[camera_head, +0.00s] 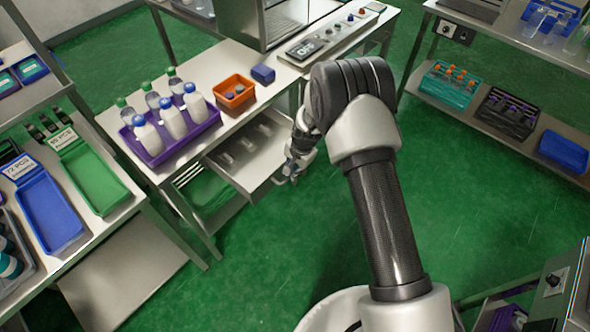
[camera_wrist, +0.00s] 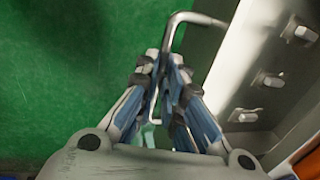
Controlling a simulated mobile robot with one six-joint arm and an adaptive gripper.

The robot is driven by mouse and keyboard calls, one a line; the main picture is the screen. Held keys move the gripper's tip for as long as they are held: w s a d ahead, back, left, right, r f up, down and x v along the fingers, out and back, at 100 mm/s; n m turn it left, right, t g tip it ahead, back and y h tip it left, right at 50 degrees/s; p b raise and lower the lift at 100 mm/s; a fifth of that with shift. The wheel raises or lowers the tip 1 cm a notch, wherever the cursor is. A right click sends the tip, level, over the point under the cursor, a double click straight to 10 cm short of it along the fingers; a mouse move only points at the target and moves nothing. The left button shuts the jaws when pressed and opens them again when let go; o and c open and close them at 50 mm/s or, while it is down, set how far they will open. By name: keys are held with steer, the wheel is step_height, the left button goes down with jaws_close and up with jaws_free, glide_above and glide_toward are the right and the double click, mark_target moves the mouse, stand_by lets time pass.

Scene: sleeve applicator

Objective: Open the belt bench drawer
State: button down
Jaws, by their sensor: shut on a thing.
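The belt bench drawer (camera_head: 262,165) stands pulled out from under the white bench top (camera_head: 205,65) in the head view. Its inside is visible and holds several small pale pieces. In the wrist view the drawer (camera_wrist: 245,75) runs along the right side, and its bar handle (camera_wrist: 190,18) sticks out toward the fingers. My gripper (camera_head: 290,170) is at the drawer's front. In the wrist view my gripper (camera_wrist: 166,68) has its fingertips closed together on the handle bar. Part of the handle is hidden by the fingers.
On the bench stand a purple tray (camera_head: 150,153) of bottles, an orange bin (camera_head: 233,103) and a blue box (camera_head: 263,74). A side rack with a green tray (camera_head: 93,178) is at left. Green floor (camera_head: 480,190) lies open to the right.

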steer(key=shift+a, duration=0.1)
steer(key=c, duration=1.7)
jaws_free()
steer(key=r, duration=0.4)
steer(key=s+d+r, duration=0.1)
steer(key=r, duration=0.2)
steer(key=d+r, duration=0.1)
steer(key=r, duration=0.3)
steer(key=shift+s+r, duration=0.15)
steer(key=shift+r, duration=0.2)
